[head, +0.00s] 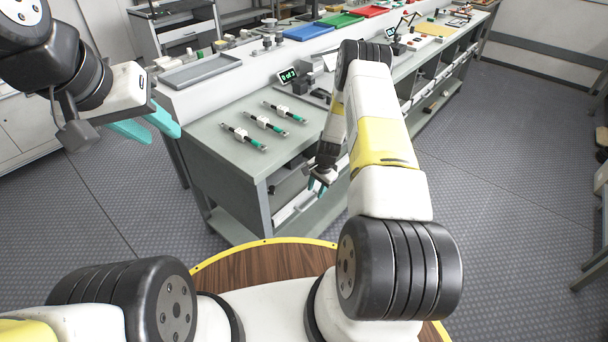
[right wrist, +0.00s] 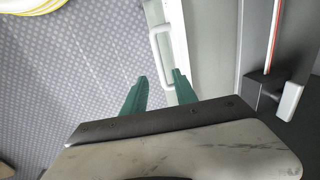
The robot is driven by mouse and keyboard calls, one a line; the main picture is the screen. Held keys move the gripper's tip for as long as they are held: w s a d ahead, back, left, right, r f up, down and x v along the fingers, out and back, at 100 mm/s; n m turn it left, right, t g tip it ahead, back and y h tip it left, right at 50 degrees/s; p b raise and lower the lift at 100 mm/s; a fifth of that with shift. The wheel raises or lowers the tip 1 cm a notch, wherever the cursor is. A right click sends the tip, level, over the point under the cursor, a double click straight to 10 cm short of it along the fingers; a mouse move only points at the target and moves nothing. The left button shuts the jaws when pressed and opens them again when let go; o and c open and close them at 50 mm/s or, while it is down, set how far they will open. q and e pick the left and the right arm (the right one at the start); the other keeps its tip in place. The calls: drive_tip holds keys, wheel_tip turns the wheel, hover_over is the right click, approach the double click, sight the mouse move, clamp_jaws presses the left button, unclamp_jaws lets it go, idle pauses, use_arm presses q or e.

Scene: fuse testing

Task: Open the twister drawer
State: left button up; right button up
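The drawer (head: 291,208) has a pale front low under the near end of the workbench and looks closed; its label cannot be read. In the right wrist view, a white bar handle (right wrist: 154,50) stands on the pale drawer front (right wrist: 180,38). My right gripper (head: 318,186) is beside the drawer front. In its wrist view, the green fingers (right wrist: 160,76) are apart, with the handle's near end in the gap between the tips; contact cannot be told. My left gripper (head: 160,131) is open and empty, in the air left of the bench.
The bench top (head: 215,110) holds several green-and-black fuse-like parts (head: 264,122), a small lit display (head: 287,76) and a grey tray (head: 200,69). A lower shelf (head: 232,226) is below. In the right wrist view, a red-and-white rod (right wrist: 274,40) stands right of the drawer.

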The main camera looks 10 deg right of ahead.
sight(312, 201)
drive_tip(key=f, duration=0.4)
drive_tip(key=w+f, duration=0.1)
drive_tip(key=f, duration=0.1)
drive_tip(key=shift+a+f, duration=0.1)
drive_tip(key=shift+a, duration=0.25)
clamp_jaws()
idle(1.1)
